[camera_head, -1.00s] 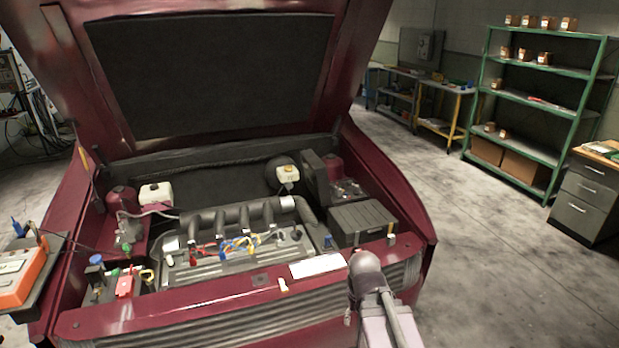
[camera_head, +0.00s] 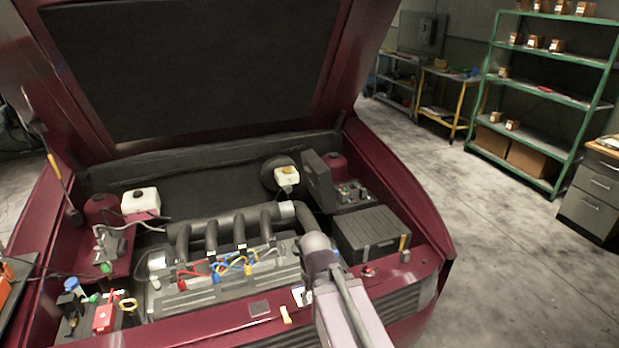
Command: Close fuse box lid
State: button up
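The fuse box (camera_head: 352,194) sits at the back right of the engine bay, with small parts showing inside it. Its dark lid (camera_head: 316,181) stands upright on the box's left side, so the box is open. My arm (camera_head: 318,250) reaches in from the bottom over the front edge of the car, and its rounded joint is in front of and below the fuse box. The fingers of my gripper are not visible, so I cannot tell what they do. Nothing is seen touching the lid.
The raised hood (camera_head: 200,70) hangs over the bay. A black box (camera_head: 375,232) lies in front of the fuse box, right of my arm. A white-bodied reservoir (camera_head: 287,178) stands left of the lid, and hoses and coloured wires fill the middle. Open floor lies right of the car.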

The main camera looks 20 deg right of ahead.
aim_at(319, 175)
jog(key=z, duration=0.2)
jog(key=i, duration=1)
